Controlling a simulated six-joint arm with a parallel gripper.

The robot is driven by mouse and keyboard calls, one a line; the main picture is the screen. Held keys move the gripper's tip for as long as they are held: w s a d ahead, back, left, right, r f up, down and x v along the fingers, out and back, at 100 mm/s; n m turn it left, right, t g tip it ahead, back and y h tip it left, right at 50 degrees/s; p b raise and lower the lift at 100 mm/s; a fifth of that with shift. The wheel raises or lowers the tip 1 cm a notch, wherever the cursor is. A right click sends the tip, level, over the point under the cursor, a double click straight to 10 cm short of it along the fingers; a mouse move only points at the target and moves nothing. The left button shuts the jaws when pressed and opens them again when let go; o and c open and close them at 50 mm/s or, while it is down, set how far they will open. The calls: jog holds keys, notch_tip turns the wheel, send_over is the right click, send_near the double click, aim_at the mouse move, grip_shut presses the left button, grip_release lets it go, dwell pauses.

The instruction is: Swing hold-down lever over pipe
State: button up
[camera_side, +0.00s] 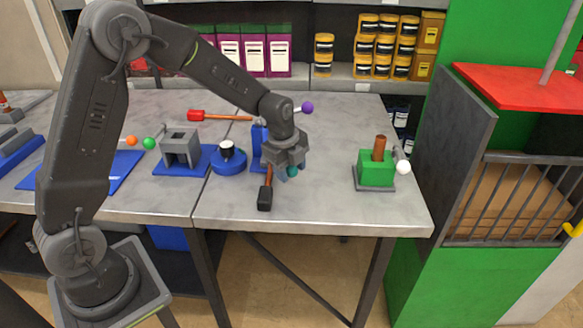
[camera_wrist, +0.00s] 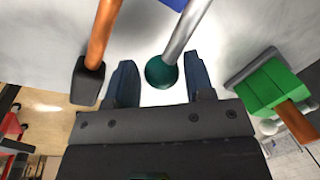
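My gripper (camera_side: 287,168) is over the right-hand table. In the wrist view its two fingers (camera_wrist: 160,82) are open. A teal ball (camera_wrist: 162,72) on a silver rod (camera_wrist: 188,30) lies between them in that picture, with a gap on both sides; contact is not visible. The teal ball also shows in the side view (camera_side: 292,172), just under the gripper. A copper-coloured rod (camera_wrist: 103,35) with a black end (camera_wrist: 88,82) is left of the fingers. A blue block (camera_side: 258,146) stands behind the gripper, partly hidden. Which part is the hold-down lever or pipe is not certain.
A green block (camera_side: 376,172) with an upright copper-coloured pipe (camera_side: 379,146) and white ball (camera_side: 403,167) stands at right. A red-ended rod (camera_side: 196,115) and purple ball (camera_side: 307,107) are behind. A round blue base (camera_side: 228,163) is left. Table between gripper and green block is clear.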

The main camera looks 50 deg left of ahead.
jog(key=o, duration=0.3)
jog(key=shift+s+a+f, duration=0.1)
jog(key=shift+a, duration=0.1)
jog(key=shift+d+r, duration=0.1)
jog(key=shift+r, duration=0.25)
notch_tip(320, 180, up, 13)
jog(key=s, duration=0.2)
jog(key=shift+s, duration=0.25)
